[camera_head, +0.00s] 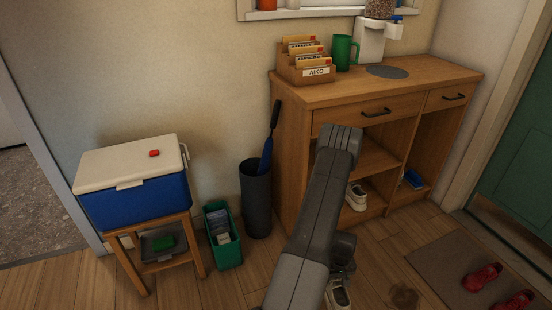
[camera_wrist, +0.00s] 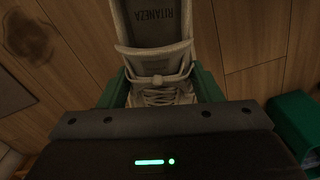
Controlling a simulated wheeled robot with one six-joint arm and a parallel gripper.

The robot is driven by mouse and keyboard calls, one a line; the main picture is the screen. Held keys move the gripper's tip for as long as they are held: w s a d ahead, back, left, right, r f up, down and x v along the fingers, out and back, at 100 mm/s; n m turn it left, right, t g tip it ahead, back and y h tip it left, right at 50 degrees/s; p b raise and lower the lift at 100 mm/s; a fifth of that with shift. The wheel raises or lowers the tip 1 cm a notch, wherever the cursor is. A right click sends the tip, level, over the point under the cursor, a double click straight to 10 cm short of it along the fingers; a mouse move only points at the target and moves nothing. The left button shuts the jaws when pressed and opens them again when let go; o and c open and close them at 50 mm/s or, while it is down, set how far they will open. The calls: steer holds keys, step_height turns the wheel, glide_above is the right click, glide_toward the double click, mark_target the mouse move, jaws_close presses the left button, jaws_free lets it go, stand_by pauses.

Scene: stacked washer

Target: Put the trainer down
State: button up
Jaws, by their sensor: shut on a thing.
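A pale trainer (camera_wrist: 155,62) fills the top middle of the wrist view, its opening toward the top edge and its laces toward me. Dark lettering shows on its insole. My gripper (camera_wrist: 160,88) is shut on it, with a green finger on each side. In the head view the trainer (camera_head: 340,297) shows partly at the bottom edge, below my wrist, over the wood floor. I cannot tell whether its sole touches the floor. A second pale trainer (camera_head: 357,196) stands on the low shelf of the wooden cabinet (camera_head: 292,165), partly hidden by my arm.
A brown mat (camera_head: 435,262) with red shoes (camera_head: 482,278) lies at the right. A dark stain (camera_head: 404,296) marks the floor. A green bin (camera_head: 223,240), a dark umbrella stand (camera_head: 256,200) and a stool (camera_head: 150,245) bearing a blue cooler (camera_head: 135,200) stand left.

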steer(key=w+a+r, duration=0.1)
steer(key=w+r, duration=0.1)
steer(key=w+a+r, duration=0.1)
steer(key=r, duration=0.1)
steer(key=w+a+r, duration=0.1)
steer(key=w+r, duration=0.1)
steer(key=r, duration=0.1)
steer(key=shift+w+a+r, duration=0.1)
steer(key=shift+w+a, duration=0.15)
steer(key=shift+w, duration=0.1)
steer(key=w+a+r, duration=0.2)
steer(key=a+r, duration=0.4)
steer(key=r, duration=0.3)
steer(key=w+a+r+m, duration=0.1)
steer(key=w+a+r, duration=0.1)
steer(key=a+r, duration=0.6)
steer(key=w+a+r, duration=0.2)
steer(key=a+r, duration=0.3)
steer(key=r, duration=0.6)
step_height(320, 180, up, 18)
steer(key=s+d+p, duration=0.1)
steer(key=s+p, duration=0.1)
steer(key=p, duration=2.8)
steer(key=shift+s, duration=0.4)
